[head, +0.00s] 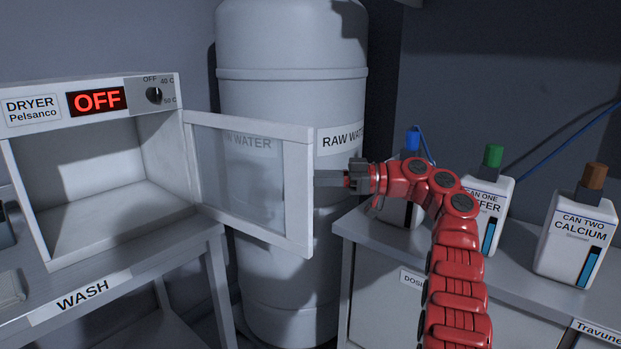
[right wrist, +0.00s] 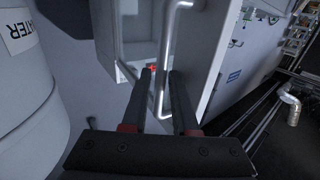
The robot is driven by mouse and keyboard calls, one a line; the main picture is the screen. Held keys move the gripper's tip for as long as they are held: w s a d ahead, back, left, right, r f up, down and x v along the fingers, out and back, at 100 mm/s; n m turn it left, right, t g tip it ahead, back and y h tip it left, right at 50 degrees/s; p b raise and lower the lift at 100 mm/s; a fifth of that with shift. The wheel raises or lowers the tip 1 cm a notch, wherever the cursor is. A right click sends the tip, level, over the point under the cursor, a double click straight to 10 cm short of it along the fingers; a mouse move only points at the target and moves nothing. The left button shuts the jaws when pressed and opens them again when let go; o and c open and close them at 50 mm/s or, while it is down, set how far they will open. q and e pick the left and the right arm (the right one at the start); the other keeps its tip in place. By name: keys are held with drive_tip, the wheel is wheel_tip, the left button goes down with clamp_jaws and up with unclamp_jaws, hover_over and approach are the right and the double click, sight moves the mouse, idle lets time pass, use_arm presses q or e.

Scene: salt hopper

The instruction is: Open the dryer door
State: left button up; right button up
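The dryer (head: 85,118) is a white box on the bench at left, with a red OFF display (head: 97,100) and an empty-looking interior. Its framed glass door (head: 298,190) stands swung wide open to the right, in front of the white tank. My right gripper (head: 325,180) is at the door's free edge in the head view. In the right wrist view the silver bar handle (right wrist: 169,50) of the door runs between the fingertips of my right gripper (right wrist: 162,75). The fingers are apart, with gaps visible beside the bar. My left gripper is out of view.
A tall white raw water tank (head: 290,45) stands behind the door. A counter at right (head: 390,255) carries several white cans, including the buffer can (head: 487,210) and the calcium can (head: 575,245). The WASH bench (head: 130,258) is under the dryer.

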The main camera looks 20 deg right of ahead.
drive_tip(key=shift+d, duration=0.1)
drive_tip(key=v, duration=0.7)
drive_tip(key=shift+s+p, duration=0.15)
drive_tip(key=shift+p, duration=0.15)
drive_tip(key=shift+d+f, duration=0.1)
drive_tip(key=shift+d, duration=0.05)
